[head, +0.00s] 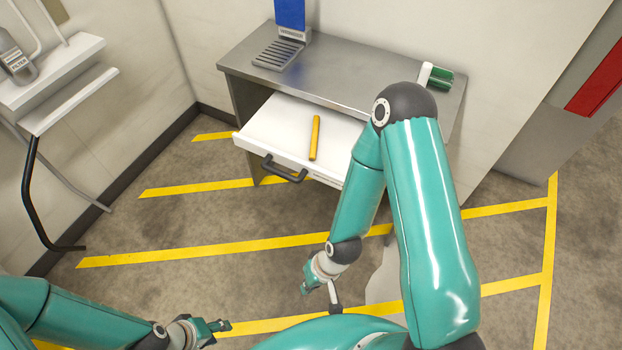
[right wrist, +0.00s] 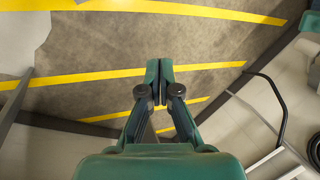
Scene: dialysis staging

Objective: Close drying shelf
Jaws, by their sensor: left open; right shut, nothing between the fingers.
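The drying shelf, a white pull-out tray (head: 262,133), stands pulled out from under a grey metal table (head: 345,73). A dark handle (head: 284,170) is on its front edge. A yellow stick (head: 314,138) lies on the shelf. The shelf's right part is hidden behind my right arm. My right gripper (head: 307,284) is below and in front of the shelf, apart from the handle; in the right wrist view its fingers (right wrist: 160,82) are together and empty above the floor. My left gripper (head: 217,328) is open and empty at the bottom of the head view, well away from the shelf.
A grey slotted tray (head: 278,54) below a blue panel (head: 290,14) and green cylinders (head: 440,79) are on the table top. A white wall unit (head: 55,72) with a dark tube (head: 28,190) is at left. The floor before the shelf is clear, with yellow stripes.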

